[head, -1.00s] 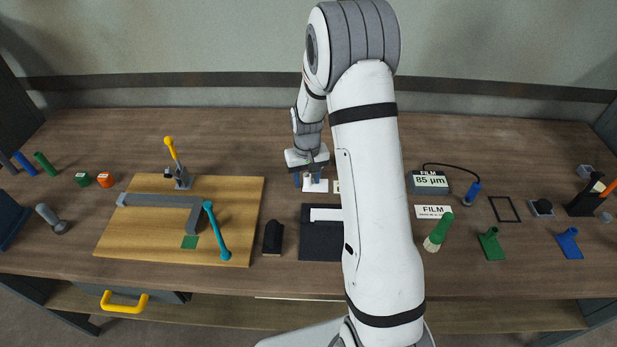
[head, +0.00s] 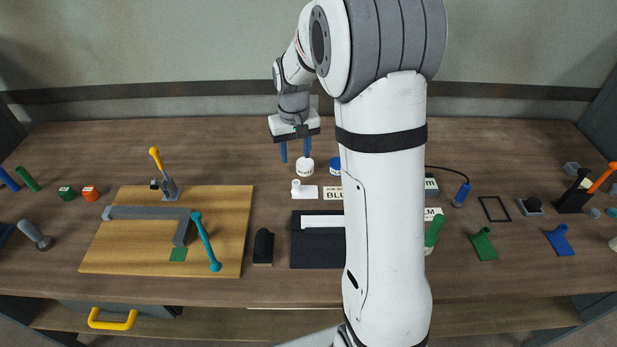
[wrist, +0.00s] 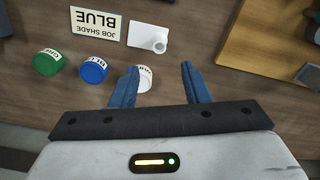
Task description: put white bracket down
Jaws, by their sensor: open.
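The white bracket (head: 304,191), a flat plate with an upright round socket, stands on the table behind the dark mat. It also shows in the wrist view (wrist: 148,38), upright and clear of the fingers. My gripper (head: 296,158) is open and empty, its blue fingers pointing down behind and above the bracket, apart from it. In the wrist view the two fingers (wrist: 160,68) are spread with nothing between them but bare table and part of a white-lidded jar.
A white-lidded jar (head: 305,167) stands close to my right finger; a blue-lidded jar (head: 335,164) is beside it. A "BLUE" card (wrist: 97,22) lies next to the bracket. The dark mat (head: 318,253) carries a white bar. A wooden board (head: 215,240) is left. My arm hides the table's centre-right.

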